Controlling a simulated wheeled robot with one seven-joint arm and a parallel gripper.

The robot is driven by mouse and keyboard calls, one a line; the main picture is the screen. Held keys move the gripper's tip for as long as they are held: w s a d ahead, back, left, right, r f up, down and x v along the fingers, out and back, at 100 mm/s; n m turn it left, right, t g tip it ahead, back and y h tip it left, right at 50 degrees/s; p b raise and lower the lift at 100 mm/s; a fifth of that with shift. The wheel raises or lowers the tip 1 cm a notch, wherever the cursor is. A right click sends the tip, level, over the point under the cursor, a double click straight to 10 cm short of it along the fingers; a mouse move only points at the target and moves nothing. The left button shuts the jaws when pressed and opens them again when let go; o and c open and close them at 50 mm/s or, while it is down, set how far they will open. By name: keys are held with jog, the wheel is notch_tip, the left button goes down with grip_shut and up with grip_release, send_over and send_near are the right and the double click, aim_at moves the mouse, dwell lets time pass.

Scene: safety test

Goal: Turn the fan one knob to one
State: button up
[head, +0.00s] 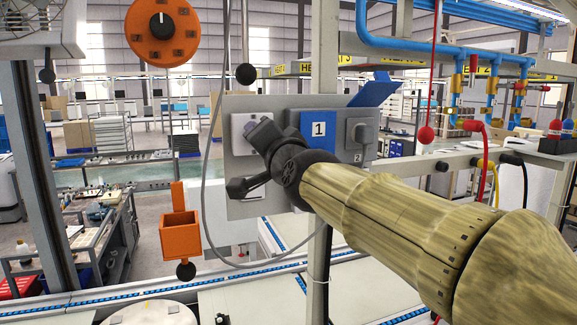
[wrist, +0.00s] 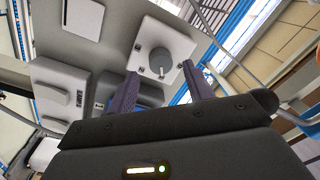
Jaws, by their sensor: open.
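A grey wall panel (head: 232,208) carries a blue plate marked 1 (head: 318,131) and a grey switch unit marked 2 (head: 360,138). At the panel's upper left is a pale square plate (head: 240,124), largely behind my gripper (head: 262,142). In the wrist view a round grey knob (wrist: 160,60) on a white plate lies ahead, between the two spread purple-grey fingers of my gripper (wrist: 161,86). My gripper is open and holds nothing. Whether a finger touches the knob, I cannot tell. No legible label shows which knob is fan one.
An orange round dial (head: 162,32) with a black knob hangs at upper left, near a white caged fan (head: 45,28). An orange box (head: 180,235) hangs lower left. A grey cable (head: 206,150) loops left of the panel. A red ball (head: 426,134) hangs on a cord at right.

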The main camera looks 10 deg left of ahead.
jog(key=b+v, duration=0.7)
jog(key=v, duration=0.6)
jog(key=shift+f, duration=0.2)
jog(key=shift+w+b, duration=0.1)
jog(key=shift+b, duration=0.4)
jog(key=b+v, duration=0.2)
jog(key=b, duration=0.3)
jog(key=shift+r, duration=0.15)
